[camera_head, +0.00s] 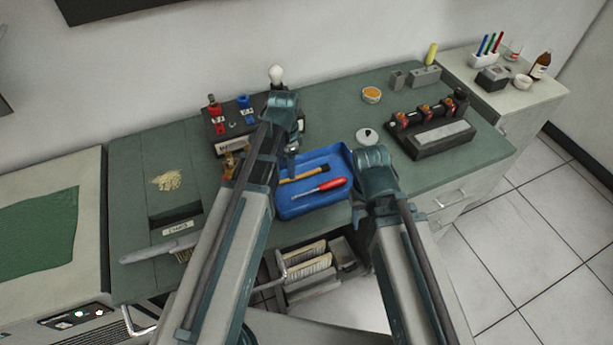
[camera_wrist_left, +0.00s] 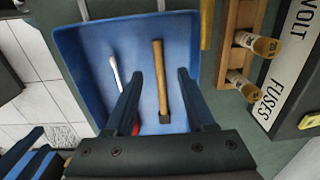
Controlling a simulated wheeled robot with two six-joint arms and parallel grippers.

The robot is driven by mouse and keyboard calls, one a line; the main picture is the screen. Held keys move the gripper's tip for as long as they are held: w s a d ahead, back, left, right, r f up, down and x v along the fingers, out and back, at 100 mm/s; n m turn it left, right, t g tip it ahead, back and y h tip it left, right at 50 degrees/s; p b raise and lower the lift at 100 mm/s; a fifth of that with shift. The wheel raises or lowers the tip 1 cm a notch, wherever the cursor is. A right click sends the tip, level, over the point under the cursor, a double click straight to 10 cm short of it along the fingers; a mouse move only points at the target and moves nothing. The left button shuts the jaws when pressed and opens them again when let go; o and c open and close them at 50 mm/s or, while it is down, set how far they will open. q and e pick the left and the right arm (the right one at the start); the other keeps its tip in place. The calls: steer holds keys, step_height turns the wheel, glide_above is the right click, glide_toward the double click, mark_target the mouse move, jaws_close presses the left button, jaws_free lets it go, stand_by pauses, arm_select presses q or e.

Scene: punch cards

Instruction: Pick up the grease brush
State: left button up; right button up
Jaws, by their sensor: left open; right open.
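The grease brush (camera_head: 292,178) lies in a blue tray (camera_head: 338,155), its wooden handle to the left and its dark head to the right. The brush also shows in the left wrist view (camera_wrist_left: 160,75). A red-handled screwdriver (camera_head: 331,184) lies beside it in the tray. My left gripper (camera_wrist_left: 158,78) is open over the tray. In the left wrist view the brush appears between its two fingers, with nothing gripped; the height gap is hard to judge. The screwdriver's handle is partly hidden by a finger there.
A wooden rack with amber bottles (camera_wrist_left: 262,46) stands close beside the tray, near a box labelled fuses (camera_wrist_left: 290,75). A dark block with red parts (camera_head: 440,139) stands at right. An open drawer with cards (camera_head: 308,264) sits below. Green table (camera_head: 330,115) is clear behind the tray.

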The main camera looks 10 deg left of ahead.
mark_target(303, 175)
arm_select(q)
steer(key=f+b, duration=0.4)
steer(key=shift+d+f, duration=0.2)
steer(key=shift+f, duration=0.15)
steer(key=shift+r, duration=0.1)
steer(key=shift+c, duration=0.2)
jaws_close()
